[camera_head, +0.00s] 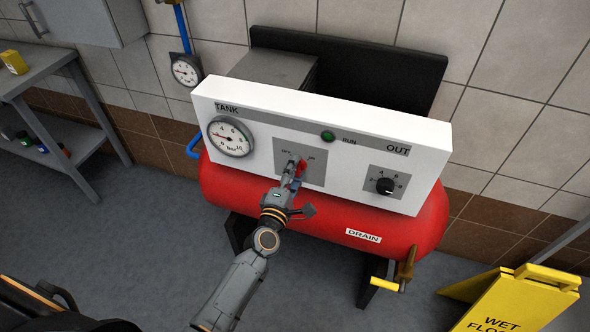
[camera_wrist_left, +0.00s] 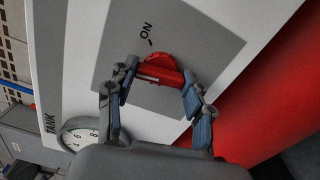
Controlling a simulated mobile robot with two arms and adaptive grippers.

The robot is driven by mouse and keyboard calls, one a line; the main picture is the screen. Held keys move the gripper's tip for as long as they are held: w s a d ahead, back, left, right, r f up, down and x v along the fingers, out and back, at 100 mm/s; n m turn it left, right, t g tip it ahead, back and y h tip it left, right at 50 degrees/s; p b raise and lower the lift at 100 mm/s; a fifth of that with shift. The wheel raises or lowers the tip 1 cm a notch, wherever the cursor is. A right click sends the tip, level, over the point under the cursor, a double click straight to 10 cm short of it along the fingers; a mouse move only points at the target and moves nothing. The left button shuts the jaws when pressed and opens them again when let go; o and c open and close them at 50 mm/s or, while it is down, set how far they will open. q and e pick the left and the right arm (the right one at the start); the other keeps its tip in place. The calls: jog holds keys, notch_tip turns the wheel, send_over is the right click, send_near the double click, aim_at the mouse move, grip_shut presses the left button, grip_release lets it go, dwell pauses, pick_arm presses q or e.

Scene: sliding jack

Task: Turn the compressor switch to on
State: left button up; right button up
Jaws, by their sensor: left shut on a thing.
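The compressor switch is a red knob (camera_head: 302,165) on a grey plate (camera_head: 316,180) in the middle of the white panel, below the OFF and ON labels. In the left wrist view the knob (camera_wrist_left: 158,76) sits between my fingers. A white line on its handle points left there, away from the ON mark (camera_wrist_left: 146,31). The OFF mark is hidden in that view. My left gripper (camera_head: 297,172) is shut on the knob; its fingers (camera_wrist_left: 157,92) also show on either side of the handle in the left wrist view. My right gripper is not in view.
The white panel (camera_head: 246,101) has a tank gauge (camera_head: 231,138), a green RUN lamp (camera_head: 328,136) and a black OUT knob (camera_head: 386,186). Below is the red tank (camera_head: 222,190) with a drain valve (camera_head: 405,268). A yellow wet-floor sign (camera_head: 520,300) stands right, a grey table (camera_head: 35,70) left.

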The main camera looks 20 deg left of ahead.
pick_arm(q)
jog(key=m+p, duration=0.3)
jog(key=m, duration=0.7)
jog(key=shift+m+p, duration=0.3)
jog(key=shift+p, duration=0.05)
dwell(0.4)
jog(key=o, duration=1.2)
jog(key=shift+s, duration=0.1)
jog(key=s, duration=1.2)
jog(key=shift+a, duration=0.2)
jog(key=shift+w, duration=0.1)
